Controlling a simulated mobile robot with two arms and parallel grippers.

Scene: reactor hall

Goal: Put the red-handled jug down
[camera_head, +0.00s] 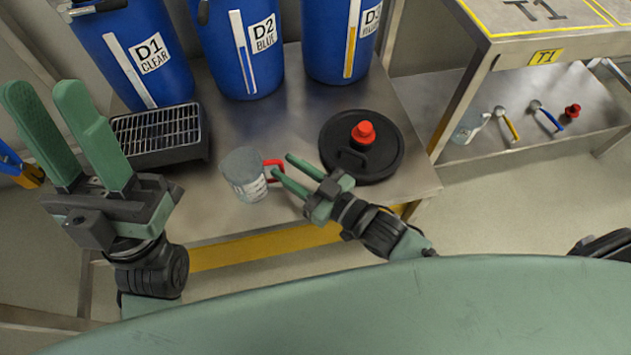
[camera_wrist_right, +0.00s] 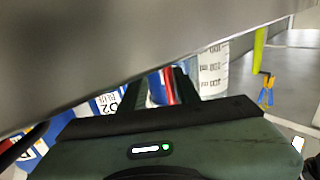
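The jug (camera_head: 243,176) is a greyish, see-through vessel with a white label and a red handle (camera_head: 273,164) on its right side. It appears to stand upright on the steel bench (camera_head: 275,85); its base contact is hard to tell. My right gripper (camera_head: 281,165) is at the handle, its fingers apart with the handle near and between the tips. In the right wrist view the jug (camera_wrist_right: 213,70) shows beyond the fingers, and the red handle (camera_wrist_right: 170,85) shows between them. My left gripper (camera_head: 46,88) is open and empty, left of the bench's front.
A black lid (camera_head: 385,160) with a red knob lies right of the jug. A black grated tray (camera_head: 160,130) is to its left. Blue drums (camera_head: 240,45) stand behind. At the right, table T1 (camera_head: 530,20) has a lower shelf (camera_head: 560,85) with handled items.

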